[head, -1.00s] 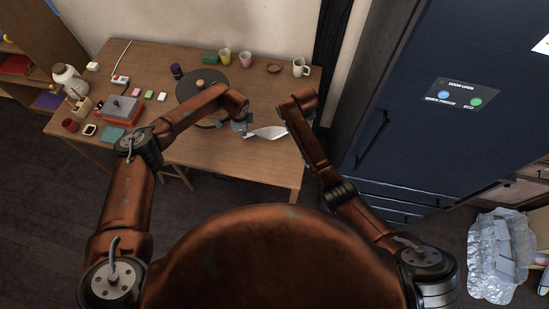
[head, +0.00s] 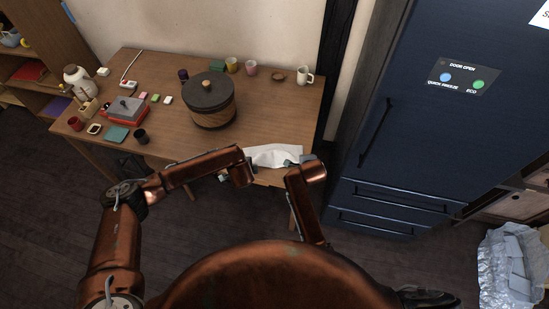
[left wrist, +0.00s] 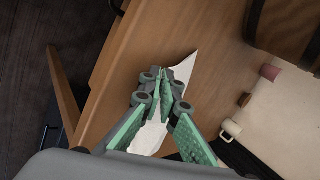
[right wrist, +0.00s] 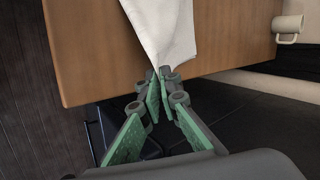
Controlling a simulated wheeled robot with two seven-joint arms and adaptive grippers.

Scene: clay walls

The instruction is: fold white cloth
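The white cloth (head: 275,154) is at the front right edge of the table, between my two grippers. In the left wrist view, the cloth (left wrist: 183,70) passes under and beyond the closed fingertips of my left gripper (left wrist: 166,84), which pinch it. In the right wrist view, the cloth (right wrist: 165,25) narrows to a corner between the closed fingertips of my right gripper (right wrist: 159,75), just off the table edge. The held cloth corners are partly hidden by the fingers.
A wooden table (head: 160,75) holds a lidded pot (head: 211,102) behind the cloth, with a red-based device (head: 125,110) and several small items to the left. A white mug (head: 304,76) stands at the back right. A dark blue fridge (head: 425,120) stands on the right.

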